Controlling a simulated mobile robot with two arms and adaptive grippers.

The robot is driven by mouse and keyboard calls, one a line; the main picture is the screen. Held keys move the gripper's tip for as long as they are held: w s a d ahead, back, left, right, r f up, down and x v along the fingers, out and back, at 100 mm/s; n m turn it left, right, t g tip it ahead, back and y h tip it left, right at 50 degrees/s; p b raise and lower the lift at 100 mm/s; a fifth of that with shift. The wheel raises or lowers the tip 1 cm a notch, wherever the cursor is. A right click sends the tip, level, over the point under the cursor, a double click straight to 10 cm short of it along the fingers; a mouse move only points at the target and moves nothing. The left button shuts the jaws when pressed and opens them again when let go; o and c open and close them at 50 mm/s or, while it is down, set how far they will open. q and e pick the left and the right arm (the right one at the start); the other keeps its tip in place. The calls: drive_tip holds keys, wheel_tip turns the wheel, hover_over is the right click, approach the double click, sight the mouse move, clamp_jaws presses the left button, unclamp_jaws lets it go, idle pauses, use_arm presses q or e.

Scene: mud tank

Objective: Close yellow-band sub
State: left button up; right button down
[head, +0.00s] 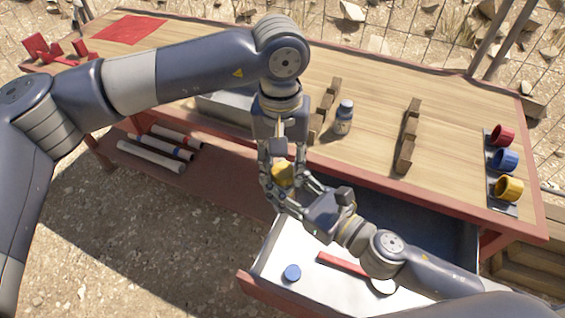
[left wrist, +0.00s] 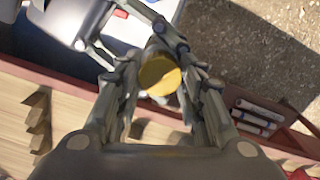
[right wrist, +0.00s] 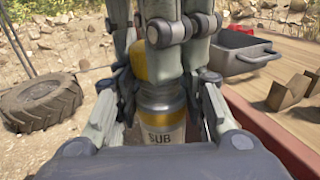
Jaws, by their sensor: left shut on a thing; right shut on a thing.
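The yellow-band sub (right wrist: 163,120) is a pale cylinder marked SUB with a yellow band, upright in the right wrist view. A yellow cap (right wrist: 146,64) is at its top; whether it is fully seated I cannot tell. In the head view the yellow piece (head: 283,173) is small and mostly hidden by the fingers. My left gripper (head: 282,168) comes from above and is shut on the yellow cap, whose round face shows in the left wrist view (left wrist: 160,76). My right gripper (head: 290,190) comes from the front right and is shut on the sub's body.
An open drawer (head: 262,262) below holds a blue round piece (head: 292,273) and a red strip (head: 342,264). A bottle (head: 344,118), wooden racks (head: 407,140) and a grey tray (head: 225,107) stand on the table. Coloured cups, one yellow (head: 509,188), are at right. Banded tubes (head: 150,156) lie on the lower shelf.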

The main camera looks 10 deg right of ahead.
use_arm(q)
drive_tip(key=shift+a+f, duration=0.3)
drive_tip(key=shift+f, duration=0.4)
drive_tip(key=shift+c, duration=0.5)
drive_tip(key=shift+o, duration=1)
drive_tip(key=shift+f, duration=0.1)
drive_tip(key=shift+o, duration=1.2)
drive_tip(key=shift+f, duration=0.15)
drive_tip(key=shift+s+f, duration=0.1)
drive_tip(key=shift+f, duration=0.05)
drive_tip(key=shift+o, duration=0.7)
drive_tip(key=shift+s+d+f, duration=0.1)
drive_tip(key=shift+s+f, duration=0.15)
drive_tip(key=shift+f, duration=0.35)
